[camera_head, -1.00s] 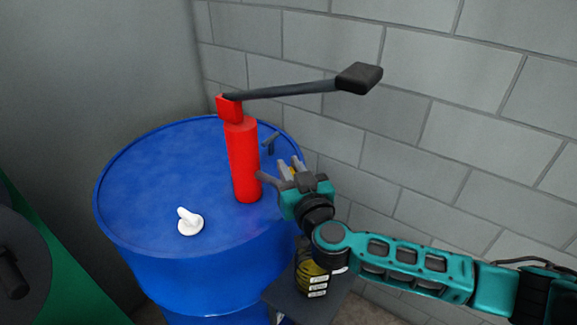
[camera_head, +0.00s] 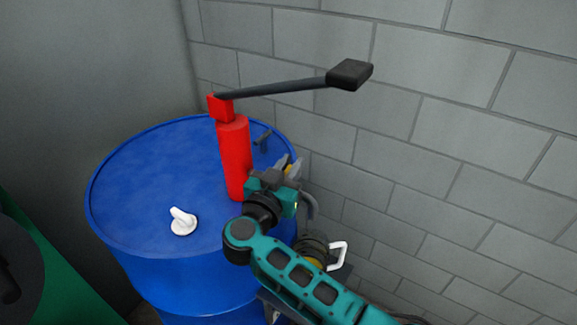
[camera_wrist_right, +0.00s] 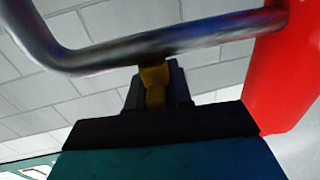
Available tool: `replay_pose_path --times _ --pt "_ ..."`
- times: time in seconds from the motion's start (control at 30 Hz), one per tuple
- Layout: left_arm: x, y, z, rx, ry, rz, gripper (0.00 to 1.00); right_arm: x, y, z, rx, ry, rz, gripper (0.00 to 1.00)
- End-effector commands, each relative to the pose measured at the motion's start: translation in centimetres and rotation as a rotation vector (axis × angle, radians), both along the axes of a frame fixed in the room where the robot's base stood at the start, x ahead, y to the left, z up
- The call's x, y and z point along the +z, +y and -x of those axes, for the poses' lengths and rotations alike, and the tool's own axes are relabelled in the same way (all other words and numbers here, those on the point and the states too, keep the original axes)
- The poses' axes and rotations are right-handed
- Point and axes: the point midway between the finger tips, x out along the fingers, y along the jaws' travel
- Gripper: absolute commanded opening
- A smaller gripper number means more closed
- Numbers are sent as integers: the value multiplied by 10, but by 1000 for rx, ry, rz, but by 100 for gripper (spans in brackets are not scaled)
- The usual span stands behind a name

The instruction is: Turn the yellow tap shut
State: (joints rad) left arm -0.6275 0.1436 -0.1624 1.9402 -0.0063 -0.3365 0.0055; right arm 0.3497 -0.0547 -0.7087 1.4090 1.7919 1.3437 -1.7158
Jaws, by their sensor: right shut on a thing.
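The yellow tap (camera_head: 288,169) is on the grey spout (camera_head: 312,206) of the red pump (camera_head: 235,160), mostly hidden by my right gripper (camera_head: 289,164). In the right wrist view the yellow tap (camera_wrist_right: 154,84) stands between the dark fingers, just beneath the shiny spout pipe (camera_wrist_right: 120,50). My right gripper is shut on the tap. The pump body (camera_wrist_right: 285,70) is close at the right of that view. My left gripper is not in view.
The pump stands on a blue drum (camera_head: 140,180) with a white cap (camera_head: 182,222). Its long lever (camera_head: 280,86) reaches right overhead. A container with a white handle (camera_head: 338,254) is below the spout. A grey block wall (camera_head: 460,150) is close behind.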

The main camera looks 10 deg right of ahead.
Motion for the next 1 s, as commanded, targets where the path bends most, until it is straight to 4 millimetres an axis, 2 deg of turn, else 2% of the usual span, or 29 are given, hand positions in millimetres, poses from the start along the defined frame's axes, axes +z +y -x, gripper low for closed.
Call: replay_pose_path --times 0.63,0.67,0.7,0.87,1.0 --pt "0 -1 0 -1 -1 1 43 0 -2 0 -49 -2 2 0" --pt "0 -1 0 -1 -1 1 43 1 -2 0 -49 -2 2 22" --pt "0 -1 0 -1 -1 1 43 1 -2 0 -49 -2 2 26" --pt "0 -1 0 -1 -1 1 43 1 -1 0 -48 -2 0 40" --pt "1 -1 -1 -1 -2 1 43 1 -1 0 -48 -2 0 40"
